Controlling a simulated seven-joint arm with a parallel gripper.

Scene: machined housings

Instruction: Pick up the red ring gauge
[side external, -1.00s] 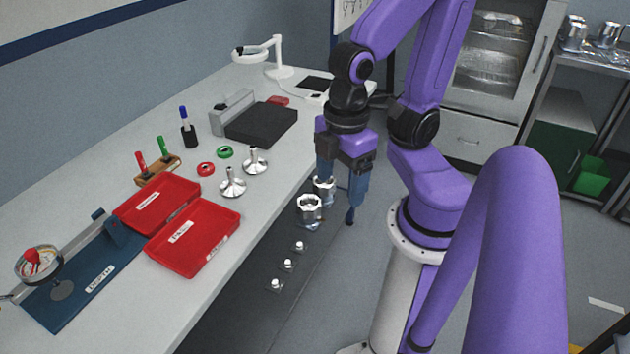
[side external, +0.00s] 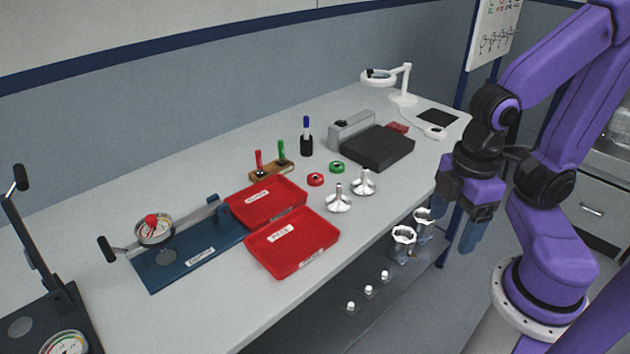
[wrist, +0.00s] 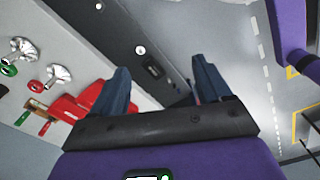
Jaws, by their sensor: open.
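The red ring gauge (side external: 315,179) is a small red ring lying on the grey bench, left of and in front of a green ring (side external: 337,167). In the wrist view the red ring (wrist: 35,86) is at the left edge of the picture, beside a metal flanged part. My gripper (side external: 456,220) has blue fingers and hangs off the bench's front edge, right of and well apart from the ring. In the wrist view its fingers (wrist: 161,70) are spread, with nothing between them.
Two metal flanged parts with stems (side external: 338,200) stand just in front of the rings. Two red trays (side external: 318,255) lie left of them. A pen holder (side external: 306,146) and a black block (side external: 378,149) stand behind. Metal cups (side external: 403,240) sit on the lower shelf.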

